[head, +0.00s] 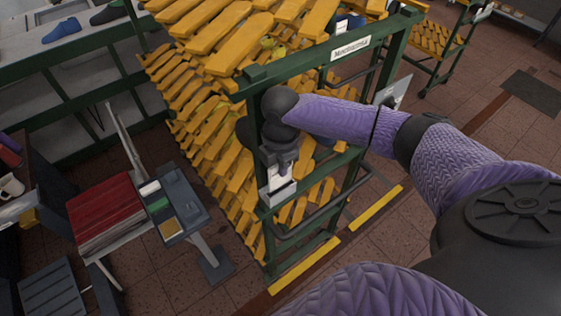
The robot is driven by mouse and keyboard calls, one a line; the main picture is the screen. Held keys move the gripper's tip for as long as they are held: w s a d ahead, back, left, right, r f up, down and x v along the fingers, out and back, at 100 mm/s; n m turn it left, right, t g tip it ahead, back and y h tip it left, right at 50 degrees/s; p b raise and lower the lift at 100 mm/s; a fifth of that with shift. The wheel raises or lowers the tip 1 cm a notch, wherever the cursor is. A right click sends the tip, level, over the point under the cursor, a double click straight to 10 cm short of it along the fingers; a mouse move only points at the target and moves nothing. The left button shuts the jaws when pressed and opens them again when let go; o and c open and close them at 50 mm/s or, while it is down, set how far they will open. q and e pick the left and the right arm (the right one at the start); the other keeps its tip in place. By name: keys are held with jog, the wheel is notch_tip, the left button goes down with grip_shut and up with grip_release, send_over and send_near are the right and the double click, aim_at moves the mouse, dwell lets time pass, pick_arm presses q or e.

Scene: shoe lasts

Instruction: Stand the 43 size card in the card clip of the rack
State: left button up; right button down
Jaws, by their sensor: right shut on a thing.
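My right gripper (281,162) points down at the front post of the green rack (260,108). It is shut on a small white card (275,173), mostly hidden by the fingers; I cannot read its number. Just below the fingertips is a pale grey metal holder, the card clip (278,194), fixed on the rack's post. The card is right above or at the clip; I cannot tell whether it is inside it. My left gripper is not in view.
Yellow wooden pieces fill the rack's shelves. A dark handrail (315,212) runs beside the clip. To the left stand a small table with a stack of red sheets (106,212) and a grey tray (178,208). A label plate (350,47) is on the top bar.

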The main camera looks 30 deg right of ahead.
aim_at(280, 185)
dwell(0.4)
jog(key=shift+p, duration=0.3)
dwell(0.4)
jog(key=shift+p, duration=0.4)
jog(key=shift+f, duration=0.1)
jog(key=shift+f+b, duration=0.45)
jog(key=shift+f, duration=0.3)
jog(key=shift+f+b, duration=0.35)
jog(key=shift+f, duration=0.35)
